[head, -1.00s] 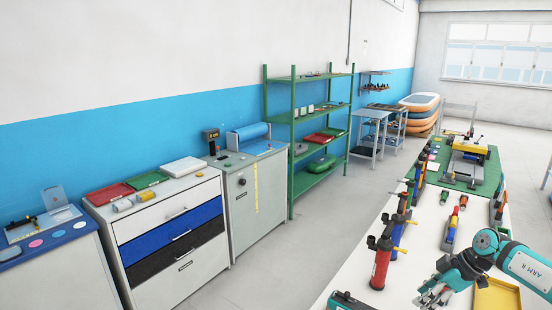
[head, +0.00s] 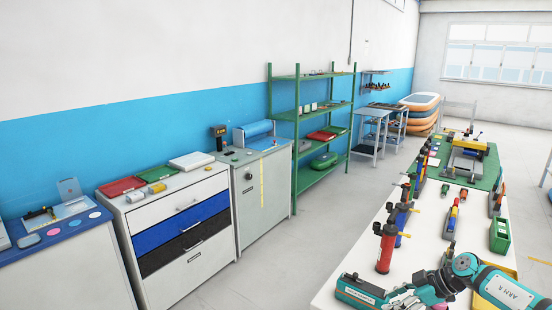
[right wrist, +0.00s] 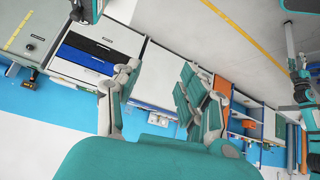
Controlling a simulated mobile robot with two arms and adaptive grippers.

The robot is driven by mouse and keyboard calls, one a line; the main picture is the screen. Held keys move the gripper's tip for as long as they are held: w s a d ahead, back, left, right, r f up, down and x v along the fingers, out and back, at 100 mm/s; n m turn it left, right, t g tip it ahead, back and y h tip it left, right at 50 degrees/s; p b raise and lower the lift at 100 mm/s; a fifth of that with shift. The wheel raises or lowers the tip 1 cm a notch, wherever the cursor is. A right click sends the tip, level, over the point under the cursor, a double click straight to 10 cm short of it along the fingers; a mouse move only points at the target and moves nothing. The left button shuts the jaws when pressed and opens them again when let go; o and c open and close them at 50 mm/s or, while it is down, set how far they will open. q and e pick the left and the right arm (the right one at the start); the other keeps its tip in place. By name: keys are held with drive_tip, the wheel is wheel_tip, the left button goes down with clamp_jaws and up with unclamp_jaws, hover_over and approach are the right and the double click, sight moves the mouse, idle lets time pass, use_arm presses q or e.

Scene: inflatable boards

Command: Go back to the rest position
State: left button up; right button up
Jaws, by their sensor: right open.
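My right arm, marked ARM R, comes in at the lower right of the head view. Its gripper (head: 408,296) is low over the near end of the white table (head: 424,222), close beside a teal tool (head: 360,291). I cannot tell whether they touch. In the right wrist view the two fingers of my right gripper (right wrist: 160,70) are spread apart with nothing between them. Drawer units and the floor show beyond them. My left gripper is not seen in the head view.
Red and blue pumps (head: 385,247) stand along the table's left edge. A green bin (head: 500,236) stands near its right edge. A drawer cabinet (head: 180,225), a grey cabinet (head: 262,195) and green shelves (head: 312,130) line the wall. The floor aisle (head: 300,240) is clear.

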drive_tip(key=a+f+m+t+y+b, duration=0.1)
drive_tip(key=a+f+t+b, duration=0.1)
drive_tip(key=a+f, duration=0.4)
drive_tip(key=a+f+t+y+b, duration=0.1)
drive_tip(key=a+f+t+b, duration=0.15)
drive_tip(key=f, duration=0.55)
drive_tip(key=s+f+m+t+h+b, duration=0.1)
drive_tip(key=s+f+m+h+b, duration=0.3)
drive_tip(key=f, duration=0.7)
drive_tip(key=s+f+m+t+h+p, duration=0.1)
drive_tip(key=s+f+m, duration=0.1)
drive_tip(key=s+f, duration=0.7)
drive_tip(key=s+d+f+m+g+h+b, duration=0.1)
drive_tip(key=s+f+m+g+h+b, duration=0.15)
drive_tip(key=s+f, duration=1.1)
drive_tip(key=s+d+f+m+g+h+b, duration=0.15)
drive_tip(key=s+f+g, duration=0.25)
drive_tip(key=s+f, duration=0.9)
drive_tip(key=s+a+g, duration=0.2)
drive_tip(key=s+g, duration=0.1)
drive_tip(key=s, duration=1.4)
drive_tip(key=shift+s+a+f+b, duration=0.2)
drive_tip(key=shift+a+f+b, duration=0.1)
drive_tip(key=shift+b, duration=0.15)
